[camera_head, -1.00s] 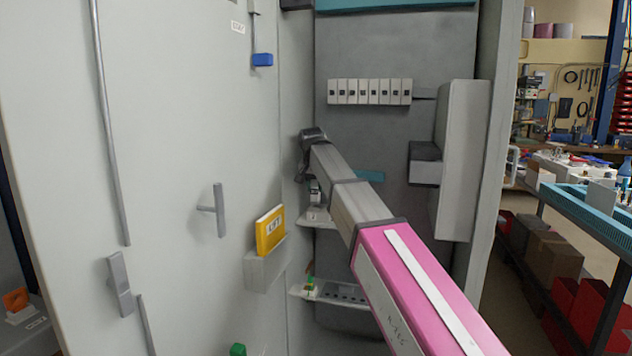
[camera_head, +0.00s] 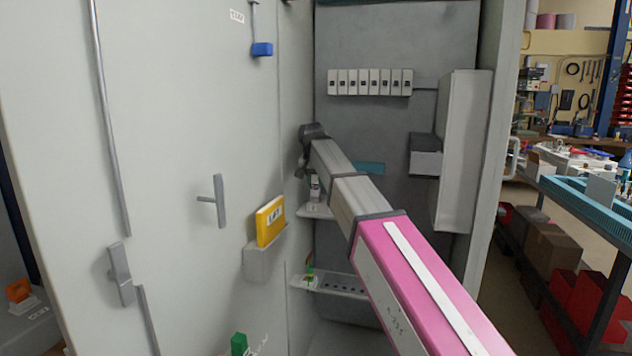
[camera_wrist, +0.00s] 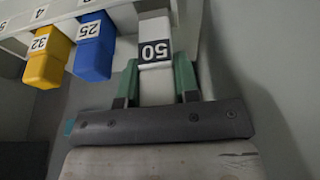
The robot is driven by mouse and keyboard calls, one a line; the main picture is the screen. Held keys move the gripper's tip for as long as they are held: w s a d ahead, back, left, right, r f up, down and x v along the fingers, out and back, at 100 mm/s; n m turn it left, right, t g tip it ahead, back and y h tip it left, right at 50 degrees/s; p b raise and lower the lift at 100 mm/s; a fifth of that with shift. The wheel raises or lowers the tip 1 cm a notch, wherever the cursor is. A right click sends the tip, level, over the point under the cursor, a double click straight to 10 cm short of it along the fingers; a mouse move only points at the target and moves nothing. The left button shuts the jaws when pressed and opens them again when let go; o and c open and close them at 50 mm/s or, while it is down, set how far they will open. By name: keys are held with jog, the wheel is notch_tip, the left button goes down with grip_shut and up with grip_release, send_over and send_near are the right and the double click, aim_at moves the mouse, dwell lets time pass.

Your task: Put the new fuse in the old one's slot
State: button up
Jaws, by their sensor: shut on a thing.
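My gripper (camera_wrist: 156,72) has green fingers on both sides of a white fuse marked 50 (camera_wrist: 154,50) in the wrist view, and is shut on it. The fuse's far end meets a white rack (camera_wrist: 110,6) at the top; I cannot tell whether it is seated in a slot. A blue fuse marked 25 (camera_wrist: 93,55) and a yellow fuse marked 32 (camera_wrist: 47,62) sit in the rack to its left. In the head view my gripper (camera_head: 314,190) is partly hidden by my arm, just above a small white ledge (camera_head: 316,212).
The grey cabinet is open, its pale door (camera_head: 165,120) on the left carrying a yellow booklet (camera_head: 269,222) in a holder. A lower shelf (camera_head: 345,287) holds a small green-and-white item (camera_head: 309,277). A grey box (camera_head: 462,150) juts out on the right. A row of breakers (camera_head: 370,82) is above.

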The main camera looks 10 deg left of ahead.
aim_at(316, 190)
jog(key=shift+f, duration=0.15)
jog(key=shift+f, duration=0.6)
jog(key=shift+f, duration=0.1)
jog(key=shift+f, duration=0.4)
dwell(0.4)
jog(key=shift+f, duration=0.5)
jog(key=o, duration=0.9)
jog(key=shift+o, duration=0.2)
